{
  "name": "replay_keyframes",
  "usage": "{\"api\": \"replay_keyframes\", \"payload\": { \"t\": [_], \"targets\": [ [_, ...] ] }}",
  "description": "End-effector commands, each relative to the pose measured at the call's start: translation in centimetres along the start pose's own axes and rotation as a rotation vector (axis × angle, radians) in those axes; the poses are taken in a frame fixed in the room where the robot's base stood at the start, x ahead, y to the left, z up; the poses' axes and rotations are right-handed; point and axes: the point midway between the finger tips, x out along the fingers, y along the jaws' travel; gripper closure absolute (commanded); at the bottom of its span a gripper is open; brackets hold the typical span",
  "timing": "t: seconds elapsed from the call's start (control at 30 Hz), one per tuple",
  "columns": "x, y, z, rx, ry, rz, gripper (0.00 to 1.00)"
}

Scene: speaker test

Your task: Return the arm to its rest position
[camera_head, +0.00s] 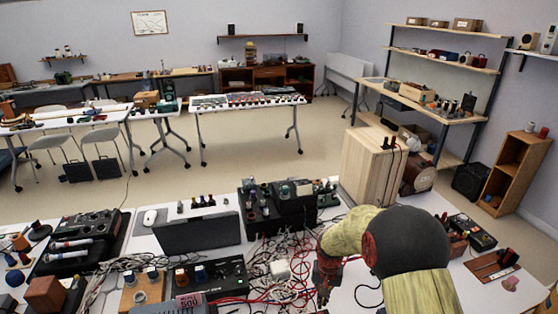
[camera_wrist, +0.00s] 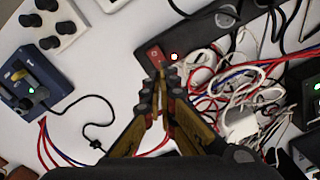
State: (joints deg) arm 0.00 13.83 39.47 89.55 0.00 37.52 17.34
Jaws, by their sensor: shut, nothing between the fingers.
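My gripper (camera_wrist: 163,80) shows in the wrist view with its two fingertips together and nothing between them. It points down over the white table (camera_wrist: 110,60), close to a red rocker switch (camera_wrist: 155,56) on a dark power strip (camera_wrist: 190,38). I cannot tell whether the fingertips touch the switch. In the head view my arm reaches in from the lower right, and the gripper (camera_head: 323,292) hangs low over the cluttered bench. My arm hides part of the bench there.
Tangled red and white cables (camera_wrist: 230,85) lie right of the gripper. A blue device (camera_wrist: 32,85) stands at left. In the head view a wooden speaker cabinet (camera_head: 372,168) stands behind the arm, a black device (camera_head: 280,205) left of it. Open floor (camera_head: 240,165) lies beyond.

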Motion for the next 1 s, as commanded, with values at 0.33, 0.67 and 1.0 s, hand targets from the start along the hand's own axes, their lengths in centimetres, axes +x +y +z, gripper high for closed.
{"api": "replay_keyframes", "payload": {
  "t": [0.33,0.67,1.0],
  "targets": [
    [-3.8,2.5,8.0,-0.145,-0.119,0.028,1.0],
    [-15.0,4.5,14.3,-0.242,-0.033,0.006,1.0],
    [-24.3,6.7,21.5,-0.298,0.156,-0.024,1.0]
  ]
}}
